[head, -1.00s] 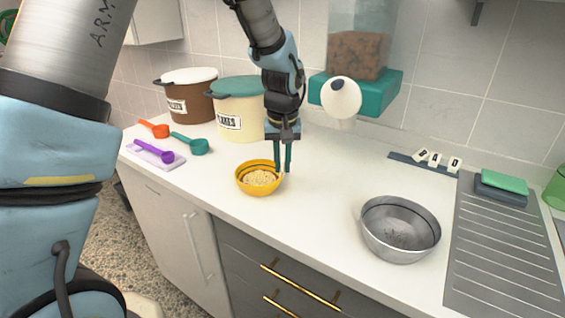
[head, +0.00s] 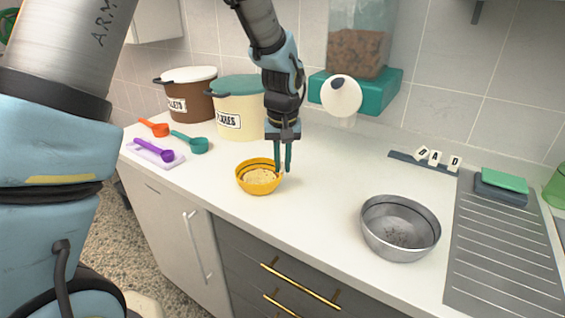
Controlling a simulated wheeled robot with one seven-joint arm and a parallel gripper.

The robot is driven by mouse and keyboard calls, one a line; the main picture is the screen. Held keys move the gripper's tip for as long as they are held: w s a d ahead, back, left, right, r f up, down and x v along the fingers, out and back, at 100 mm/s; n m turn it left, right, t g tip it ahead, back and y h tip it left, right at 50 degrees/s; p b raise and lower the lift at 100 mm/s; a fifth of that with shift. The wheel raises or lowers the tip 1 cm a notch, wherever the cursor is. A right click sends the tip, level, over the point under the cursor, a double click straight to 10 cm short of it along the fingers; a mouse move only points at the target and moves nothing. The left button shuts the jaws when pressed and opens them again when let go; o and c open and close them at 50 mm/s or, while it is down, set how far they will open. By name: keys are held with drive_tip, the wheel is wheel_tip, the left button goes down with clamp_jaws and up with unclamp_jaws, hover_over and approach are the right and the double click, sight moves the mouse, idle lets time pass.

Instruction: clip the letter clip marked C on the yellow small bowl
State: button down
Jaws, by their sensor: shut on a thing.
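The yellow small bowl (head: 259,186) stands upright on the counter, with pale flakes in it. My gripper (head: 282,168) points down at the bowl's right rim. It is shut on a small pale piece at the rim, which looks like a letter clip. The fingers mostly hide it, and I cannot read its letter or tell whether it grips the rim. Other white letter clips (head: 436,158) stand on a dark strip at the back right; none there reads clearly as C.
A steel bowl (head: 400,240) stands at the right front, beside a grooved drainer (head: 505,260). Orange, teal and purple scoops (head: 190,144) lie at the left, before brown and cream tubs (head: 236,122). A teal-based dispenser (head: 385,88) hangs behind. The middle counter is clear.

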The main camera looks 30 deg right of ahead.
drive_tip(key=shift+c, duration=1.5)
unclamp_jaws()
drive_tip(key=shift+r, duration=0.1)
drive_tip(key=shift+r+p, duration=1.8)
drive_tip(key=shift+r, duration=0.6)
